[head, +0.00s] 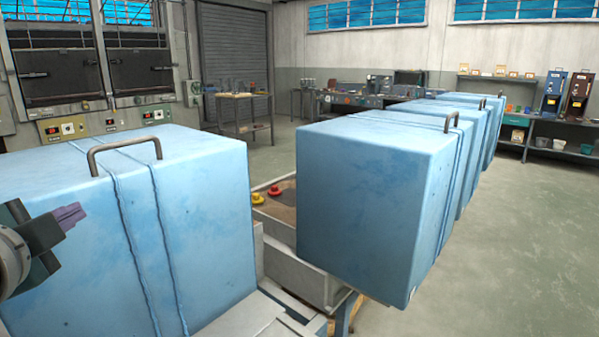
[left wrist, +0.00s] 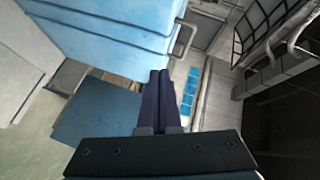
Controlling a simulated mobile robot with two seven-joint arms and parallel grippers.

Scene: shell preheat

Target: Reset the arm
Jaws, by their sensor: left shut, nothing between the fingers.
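My left gripper (head: 70,216) comes in at the left edge of the head view, in front of the near blue block (head: 200,200). Its purple fingers are together with nothing between them. My right gripper is in neither view.
More blue blocks with grey handles (head: 370,190) stand in a row to the right. Ovens (head: 90,75) stand at the back left. Open floor (head: 520,240) lies at the right.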

